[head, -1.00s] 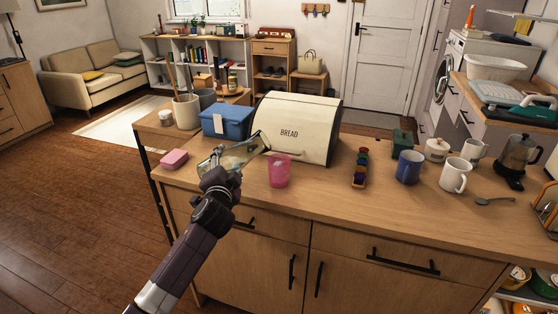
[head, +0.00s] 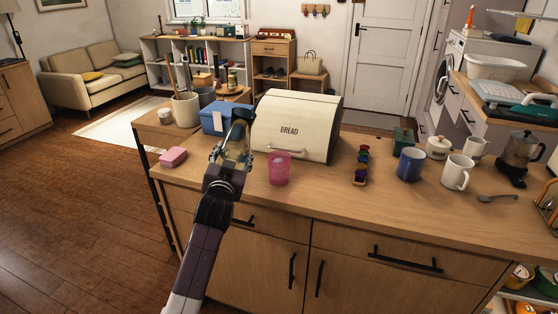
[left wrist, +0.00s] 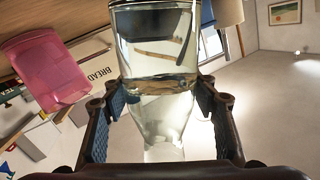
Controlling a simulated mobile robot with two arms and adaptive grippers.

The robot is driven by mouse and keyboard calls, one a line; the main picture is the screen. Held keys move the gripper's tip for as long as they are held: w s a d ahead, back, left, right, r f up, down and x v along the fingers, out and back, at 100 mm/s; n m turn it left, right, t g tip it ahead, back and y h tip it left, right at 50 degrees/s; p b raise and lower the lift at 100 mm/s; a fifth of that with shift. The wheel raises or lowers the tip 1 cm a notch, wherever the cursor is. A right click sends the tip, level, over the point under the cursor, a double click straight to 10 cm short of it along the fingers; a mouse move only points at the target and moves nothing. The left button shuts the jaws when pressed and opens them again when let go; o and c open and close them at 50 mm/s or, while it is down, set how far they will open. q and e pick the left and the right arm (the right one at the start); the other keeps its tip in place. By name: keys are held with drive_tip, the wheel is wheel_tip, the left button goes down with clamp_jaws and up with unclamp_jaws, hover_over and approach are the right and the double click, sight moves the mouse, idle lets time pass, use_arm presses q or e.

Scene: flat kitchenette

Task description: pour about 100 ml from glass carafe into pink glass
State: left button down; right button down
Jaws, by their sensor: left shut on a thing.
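The glass carafe (head: 234,150), clear with a dark top, is held above the counter, left of the pink glass. It leans slightly right in the head view. My left gripper (head: 226,160) is shut around it. In the left wrist view the carafe (left wrist: 155,50) sits between both fingers, with clear liquid inside. The pink glass (head: 279,170) stands upright on the counter in front of the bread box; it also shows in the left wrist view (left wrist: 45,75). I cannot tell whether it holds liquid. My right gripper is not in view.
The bread box (head: 297,125) stands behind the pink glass, with a blue box (head: 213,120) to its left. A pink container (head: 173,157) lies near the counter's left end. The counter front is clear.

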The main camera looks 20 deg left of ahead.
use_arm(q)
drive_tip(key=n, duration=0.1)
drive_tip(key=n+b, duration=0.1)
drive_tip(key=n, duration=0.1)
drive_tip(key=shift+w+d+f, duration=0.15)
drive_tip(key=shift+w+d, duration=0.1)
drive_tip(key=shift+d, duration=0.15)
idle(1.7)
